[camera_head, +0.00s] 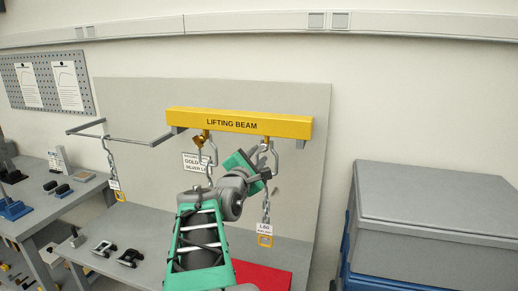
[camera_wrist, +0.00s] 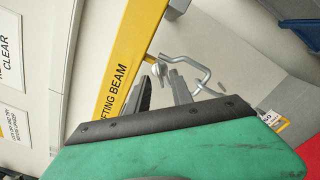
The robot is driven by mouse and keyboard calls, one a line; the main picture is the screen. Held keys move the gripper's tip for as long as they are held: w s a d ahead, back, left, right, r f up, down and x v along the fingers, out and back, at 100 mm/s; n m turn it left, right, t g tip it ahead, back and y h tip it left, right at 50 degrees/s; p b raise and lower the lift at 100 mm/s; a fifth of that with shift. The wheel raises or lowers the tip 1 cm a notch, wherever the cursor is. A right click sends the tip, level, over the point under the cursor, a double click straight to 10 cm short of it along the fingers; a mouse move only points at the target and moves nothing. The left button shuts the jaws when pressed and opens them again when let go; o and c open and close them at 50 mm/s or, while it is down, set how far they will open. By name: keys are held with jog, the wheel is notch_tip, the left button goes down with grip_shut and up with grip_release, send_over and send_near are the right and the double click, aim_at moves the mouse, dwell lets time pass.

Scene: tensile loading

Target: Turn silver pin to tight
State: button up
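The yellow lifting beam (camera_head: 238,123) spans the upper middle of the head view. A silver shackle (camera_head: 275,158) hangs below its right part; its bent bow also shows in the wrist view (camera_wrist: 207,72). The silver pin's rounded end (camera_wrist: 156,68) shows at the shackle's near end in the wrist view, just beyond my fingertips. My gripper (camera_wrist: 161,78) has its two grey fingers apart, pointing at the pin end. I cannot tell whether either finger touches it. In the head view my gripper (camera_head: 262,173) is beside the shackle, and my arm hides part of it.
A second hook hangs left, near a sign (camera_head: 194,162) mentioning gold and silver. A grey bench (camera_head: 150,225) with loose shackles lies below. A red mat (camera_head: 262,277) and a large grey-lidded bin (camera_head: 430,205) are right.

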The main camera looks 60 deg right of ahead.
aim_at(262, 149)
jog(key=shift+w+d, duration=0.2)
jog(key=shift+d, duration=1)
grip_shut()
